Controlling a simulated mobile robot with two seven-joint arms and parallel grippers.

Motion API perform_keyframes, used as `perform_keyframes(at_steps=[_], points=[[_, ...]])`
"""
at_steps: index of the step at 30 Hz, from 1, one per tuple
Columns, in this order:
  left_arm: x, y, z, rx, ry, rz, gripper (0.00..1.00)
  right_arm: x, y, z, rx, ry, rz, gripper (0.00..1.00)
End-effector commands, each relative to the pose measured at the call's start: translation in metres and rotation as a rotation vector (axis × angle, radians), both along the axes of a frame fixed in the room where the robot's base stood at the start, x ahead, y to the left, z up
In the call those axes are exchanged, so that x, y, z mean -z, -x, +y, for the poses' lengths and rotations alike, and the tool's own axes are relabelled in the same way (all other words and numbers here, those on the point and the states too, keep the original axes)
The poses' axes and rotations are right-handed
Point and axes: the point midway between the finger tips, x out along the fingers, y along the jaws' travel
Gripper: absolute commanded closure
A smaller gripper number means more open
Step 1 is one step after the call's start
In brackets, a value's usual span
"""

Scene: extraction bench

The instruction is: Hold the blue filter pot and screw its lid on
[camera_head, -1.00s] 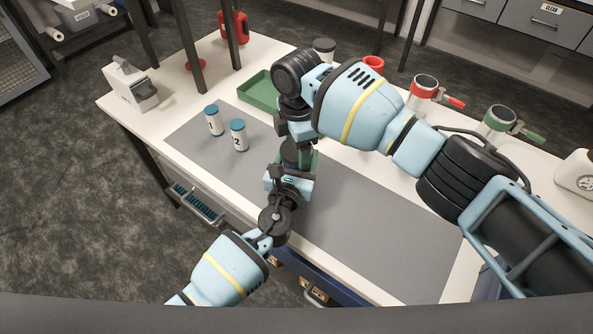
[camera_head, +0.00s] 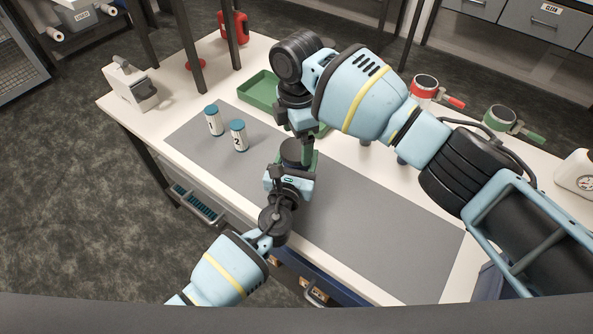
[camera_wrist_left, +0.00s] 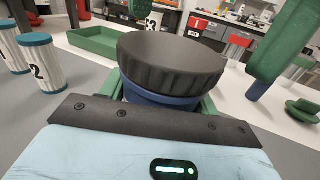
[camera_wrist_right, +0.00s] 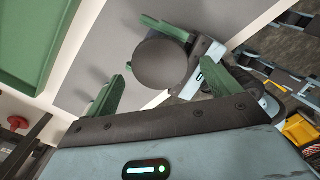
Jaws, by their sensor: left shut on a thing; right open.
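The blue filter pot (camera_wrist_left: 160,99) stands upright at the front of the grey mat, mostly hidden by my left gripper (camera_head: 291,172), whose green fingers are shut around it. The black ribbed lid (camera_wrist_left: 172,57) sits on top of the pot, looking about level; a blue band shows below it. I cannot tell how tightly it is screwed. The lid also shows in the head view (camera_head: 294,151) and as a round dark disc in the right wrist view (camera_wrist_right: 160,63). My right gripper (camera_wrist_right: 160,88) is open above the lid, its green fingers apart and holding nothing.
Two white canisters with blue caps (camera_head: 213,121) (camera_head: 239,136) stand on the mat to the left. A green tray (camera_head: 262,92) lies behind. Red-handled (camera_head: 424,88) and green-handled (camera_head: 499,119) metal vessels stand at the back right. The mat's right part is clear.

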Motion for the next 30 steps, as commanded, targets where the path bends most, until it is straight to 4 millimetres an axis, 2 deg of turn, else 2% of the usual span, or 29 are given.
perform_keyframes(at_steps=[4,11,12,14,22,30], points=[[0.001,0.000,0.001,-0.001,-0.001,0.001,1.00,-0.014,0.000,0.000,-0.001,0.000,0.000,0.11],[0.001,0.000,0.000,-0.001,-0.001,0.001,1.00,-0.015,0.000,0.000,-0.001,0.000,0.001,0.11],[0.001,0.000,0.000,-0.001,-0.001,0.001,1.00,-0.015,0.000,0.000,-0.001,0.000,0.001,0.15],[0.001,0.000,0.000,-0.001,-0.001,0.001,1.00,-0.018,0.000,0.000,-0.011,0.001,-0.003,0.15],[0.001,0.000,0.000,0.000,-0.001,0.001,1.00,-0.048,0.000,0.000,-0.160,-0.002,-0.007,0.15],[0.001,0.000,0.000,0.000,-0.001,0.001,1.00,-0.050,0.000,0.000,-0.177,-0.004,-0.003,0.15]])
